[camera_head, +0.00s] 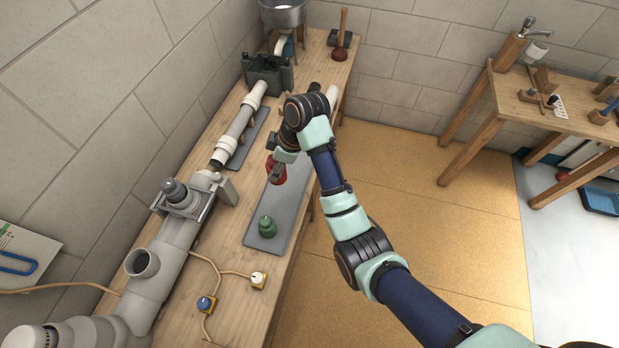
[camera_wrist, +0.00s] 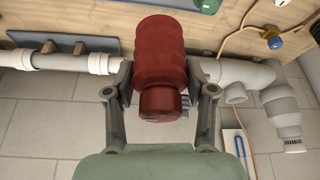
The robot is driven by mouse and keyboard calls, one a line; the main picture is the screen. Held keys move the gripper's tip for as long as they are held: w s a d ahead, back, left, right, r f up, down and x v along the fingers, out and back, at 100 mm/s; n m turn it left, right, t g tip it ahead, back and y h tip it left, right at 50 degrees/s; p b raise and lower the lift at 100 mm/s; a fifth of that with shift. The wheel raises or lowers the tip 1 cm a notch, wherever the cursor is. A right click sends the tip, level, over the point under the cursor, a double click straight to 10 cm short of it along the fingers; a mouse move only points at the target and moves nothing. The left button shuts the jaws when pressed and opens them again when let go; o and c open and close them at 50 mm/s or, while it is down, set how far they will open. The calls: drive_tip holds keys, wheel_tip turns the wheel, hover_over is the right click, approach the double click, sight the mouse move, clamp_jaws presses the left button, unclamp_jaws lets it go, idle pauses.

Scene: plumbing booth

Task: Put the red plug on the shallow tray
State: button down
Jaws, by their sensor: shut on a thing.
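My gripper (camera_head: 280,176) is shut on the red plug (camera_head: 277,167), over the far part of a flat grey tray (camera_head: 263,241) on the bench. In the wrist view the ribbed, dark red plug (camera_wrist: 160,50) sits between the two fingers of my gripper (camera_wrist: 160,97). The head view does not clearly show whether the plug touches the tray. A green plug (camera_head: 267,227) stands on the tray's near end; it shows in part at the top of the wrist view (camera_wrist: 207,5). My wrist hides some of the tray's far end.
Grey pipework (camera_head: 165,260) runs along the wall side, with a white pipe (camera_head: 240,122) farther back. A cable with a blue-knobbed fitting (camera_head: 206,303) lies nearer. A plunger (camera_head: 341,45) stands at the far end. A blue tray (camera_head: 602,199) is far right, away from the bench.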

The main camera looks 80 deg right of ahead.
drive_tip(key=shift+s+d+f, duration=0.1)
drive_tip(key=shift+s+f, duration=0.05)
drive_tip(key=shift+s, duration=0.45)
wheel_tip(320, 180, down, 20)
drive_tip(key=b, duration=0.4)
drive_tip(key=shift+w, duration=0.1)
drive_tip(key=shift+f+b, duration=0.15)
drive_tip(key=shift+b, duration=0.15)
drive_tip(key=shift+c, duration=1.9)
unclamp_jaws()
drive_tip(key=shift+r, duration=0.4)
drive_tip(key=p+v, duration=0.3)
drive_tip(key=v, duration=0.8)
drive_tip(key=shift+s+r, duration=0.2)
drive_tip(key=shift+s, duration=0.05)
